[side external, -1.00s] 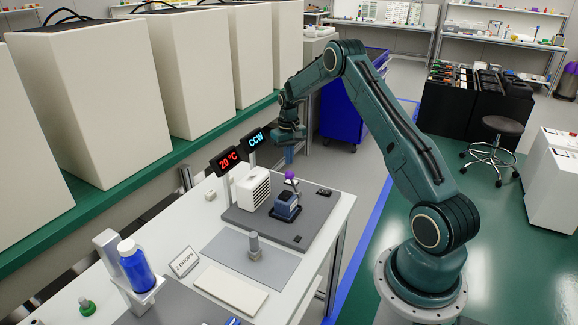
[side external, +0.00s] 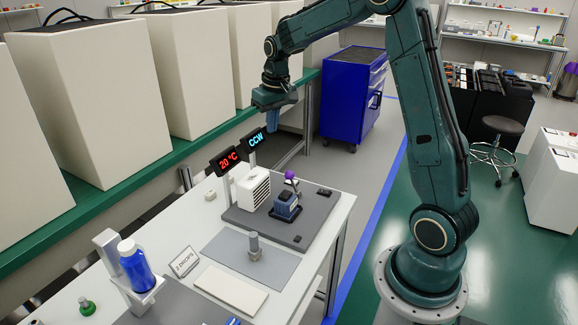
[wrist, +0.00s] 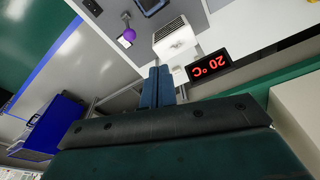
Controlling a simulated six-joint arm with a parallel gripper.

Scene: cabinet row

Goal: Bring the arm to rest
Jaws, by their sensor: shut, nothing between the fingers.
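My gripper (side external: 273,121) hangs from my arm above and behind the far end of the white bench, pointing down. Its blue fingers are together with nothing between them. In the wrist view the shut fingers (wrist: 157,87) show side by side, clear of the bench. No object touches the gripper.
The white bench (side external: 330,205) carries a white box unit (side external: 251,188), a blue device (side external: 286,205), a purple ball (side external: 290,174) and a blue bottle (side external: 136,265). Displays read 20 °C (side external: 224,162) and CCW (side external: 256,138). A blue cabinet (side external: 345,100) and a stool (side external: 500,128) stand beyond.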

